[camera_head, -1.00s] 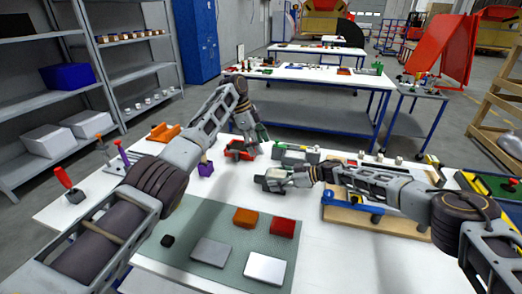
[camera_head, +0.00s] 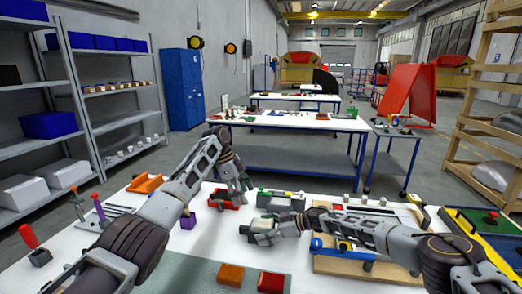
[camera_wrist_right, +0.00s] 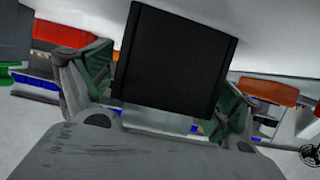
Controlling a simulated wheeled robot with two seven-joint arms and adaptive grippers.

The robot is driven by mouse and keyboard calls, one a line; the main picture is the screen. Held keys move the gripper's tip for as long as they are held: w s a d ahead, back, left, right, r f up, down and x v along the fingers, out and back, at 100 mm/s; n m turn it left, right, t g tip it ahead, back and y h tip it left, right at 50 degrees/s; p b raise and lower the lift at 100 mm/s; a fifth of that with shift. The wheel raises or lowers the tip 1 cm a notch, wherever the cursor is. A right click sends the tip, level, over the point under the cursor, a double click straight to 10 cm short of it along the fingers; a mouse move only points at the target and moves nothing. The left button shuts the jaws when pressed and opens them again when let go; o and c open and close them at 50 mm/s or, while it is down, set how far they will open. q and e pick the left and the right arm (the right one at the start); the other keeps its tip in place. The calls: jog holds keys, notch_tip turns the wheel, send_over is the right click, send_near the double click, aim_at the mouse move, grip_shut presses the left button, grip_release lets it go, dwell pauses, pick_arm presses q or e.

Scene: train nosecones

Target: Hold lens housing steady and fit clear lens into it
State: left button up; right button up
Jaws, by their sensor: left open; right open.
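My left gripper (camera_head: 238,186) is open and points down at the right side of a small red tray (camera_head: 221,201) on the white table. Whether it touches the tray is unclear. My right gripper (camera_head: 258,232) is open, low over the table in front of it. In the right wrist view, a black square block (camera_wrist_right: 175,60) shows between the green finger pads of my right gripper (camera_wrist_right: 160,92). I cannot tell whether the pads touch it. An orange block (camera_head: 230,275) and a red block (camera_head: 271,282) lie at the bottom edge. I cannot identify the lens housing or clear lens.
A purple block (camera_head: 188,220) and an orange bin (camera_head: 145,183) are at the left, near red and purple-handled tools. A grey-green case (camera_head: 280,200) stands behind my right gripper. A wooden board with a blue clamp (camera_head: 328,247) lies under my right arm.

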jog(key=shift+d+r, duration=0.1)
jog(key=shift+r, duration=0.05)
jog(key=shift+v, duration=5.85)
notch_tip(320, 180, up, 9)
jog(key=p, duration=0.9)
jog(key=shift+r+p, duration=0.55)
